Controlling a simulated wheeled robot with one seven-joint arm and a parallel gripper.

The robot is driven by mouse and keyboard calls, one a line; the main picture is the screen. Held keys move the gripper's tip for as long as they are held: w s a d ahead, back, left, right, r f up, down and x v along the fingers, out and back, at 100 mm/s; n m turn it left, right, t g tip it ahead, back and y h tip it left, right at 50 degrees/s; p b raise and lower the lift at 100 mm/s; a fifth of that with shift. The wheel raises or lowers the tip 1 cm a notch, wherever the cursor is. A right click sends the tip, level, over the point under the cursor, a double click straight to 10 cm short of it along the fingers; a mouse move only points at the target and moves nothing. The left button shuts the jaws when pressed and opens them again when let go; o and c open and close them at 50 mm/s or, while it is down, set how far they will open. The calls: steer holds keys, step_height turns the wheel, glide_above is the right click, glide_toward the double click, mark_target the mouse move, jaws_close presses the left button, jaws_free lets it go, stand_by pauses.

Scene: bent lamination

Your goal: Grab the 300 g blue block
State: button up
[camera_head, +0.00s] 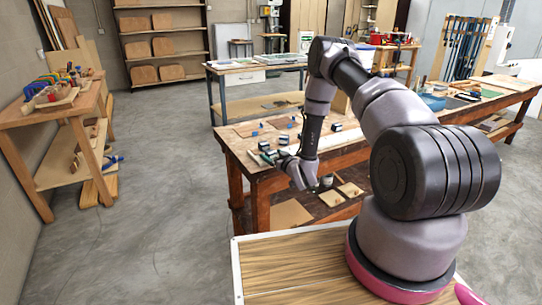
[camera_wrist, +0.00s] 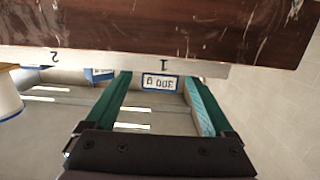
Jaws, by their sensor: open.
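My gripper (camera_wrist: 157,76) is open, with its two green fingers apart. A block with a blue-edged white label (camera_wrist: 160,82) shows between the fingertips in the wrist view. The label appears upside down and seems to read 300 g. I cannot tell whether either finger touches the block, and how far its body extends is unclear. A second blue-marked block (camera_wrist: 100,74) is partly hidden beside the left finger. In the head view my gripper (camera_head: 272,157) is small and dark at the workbench's (camera_head: 262,178) near left edge, and the 300 g block cannot be singled out there.
A white strip (camera_wrist: 215,70) with numbers 1 and 2 runs along a dark wooden edge (camera_wrist: 190,25). A whitish cylinder (camera_wrist: 8,98) stands at the left. Several small blocks (camera_head: 337,127) lie on the workbench. A cluttered side table (camera_head: 60,110) stands left, with open floor between.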

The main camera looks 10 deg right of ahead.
steer(key=shift+x, duration=0.85)
jaws_close()
